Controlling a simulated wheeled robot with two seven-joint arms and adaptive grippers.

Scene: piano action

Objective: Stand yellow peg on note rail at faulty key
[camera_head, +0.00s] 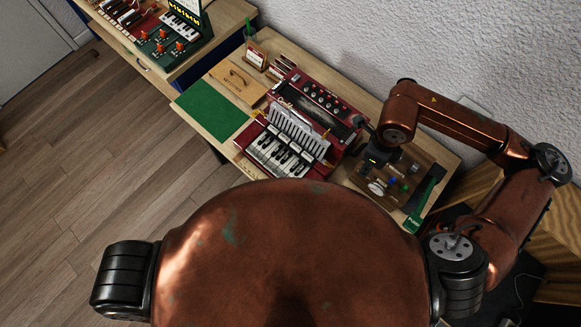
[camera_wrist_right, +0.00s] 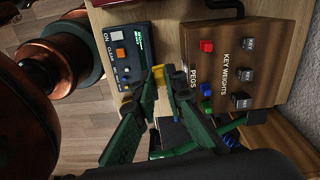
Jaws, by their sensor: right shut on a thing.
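The red piano action model (camera_head: 345,103) stands on the bench in the head view, with a row of white and black keys (camera_head: 275,155) at its front. The faulty key and the note rail cannot be singled out at this size. My right gripper (camera_head: 374,158) is over the wooden peg board, right of the model. In the right wrist view its green fingers (camera_wrist_right: 166,75) are shut on a small yellow piece, the yellow peg (camera_wrist_right: 157,72), mostly hidden by the fingers. My left gripper is not in view.
A green mat (camera_head: 211,109) lies left of the model.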

